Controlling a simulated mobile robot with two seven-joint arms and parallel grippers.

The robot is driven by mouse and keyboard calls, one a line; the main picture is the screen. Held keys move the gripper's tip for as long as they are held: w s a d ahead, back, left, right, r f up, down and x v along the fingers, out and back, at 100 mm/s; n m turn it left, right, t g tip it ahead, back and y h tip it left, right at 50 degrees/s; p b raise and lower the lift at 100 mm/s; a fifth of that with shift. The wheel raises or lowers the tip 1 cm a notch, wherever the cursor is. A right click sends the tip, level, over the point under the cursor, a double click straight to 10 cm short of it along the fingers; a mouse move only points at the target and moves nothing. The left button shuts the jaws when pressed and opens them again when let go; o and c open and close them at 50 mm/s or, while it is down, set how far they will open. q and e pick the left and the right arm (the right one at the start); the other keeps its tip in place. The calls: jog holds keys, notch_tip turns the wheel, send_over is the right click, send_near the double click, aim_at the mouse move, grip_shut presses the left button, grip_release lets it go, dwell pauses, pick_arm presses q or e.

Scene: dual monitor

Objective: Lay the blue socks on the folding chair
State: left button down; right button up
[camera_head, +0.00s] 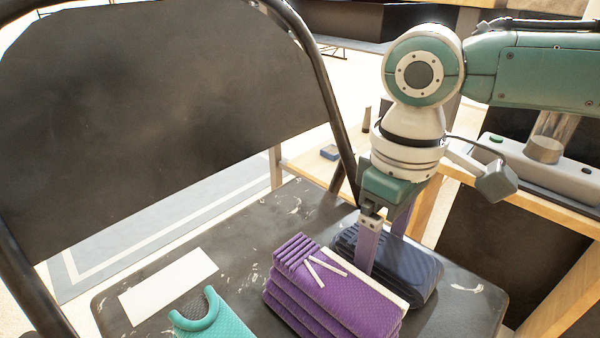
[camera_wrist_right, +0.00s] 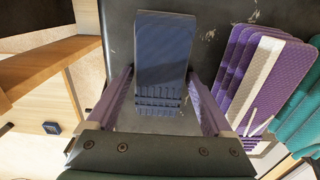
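The dark blue socks (camera_head: 412,268) lie as a folded bundle on the black seat of the folding chair (camera_head: 245,215), at its right side. They also show in the right wrist view (camera_wrist_right: 163,55), with the ribbed cuff towards my gripper. My right gripper (camera_head: 385,248) points down at the socks. In the right wrist view its fingers (camera_wrist_right: 160,75) are apart, one on each side of the socks, with a visible gap at the left finger and a smaller one at the right. The far fingertip is partly hidden in the head view. My left gripper is not in view.
A stack of purple socks (camera_head: 325,295) lies close beside the blue socks, and teal socks (camera_head: 215,318) lie further left. A white label (camera_head: 168,285) is on the seat. The chair's backrest (camera_head: 160,100) rises behind. A wooden table (camera_head: 470,178) with a grey device stands at the right.

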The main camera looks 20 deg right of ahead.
jog(key=shift+o, duration=0.9)
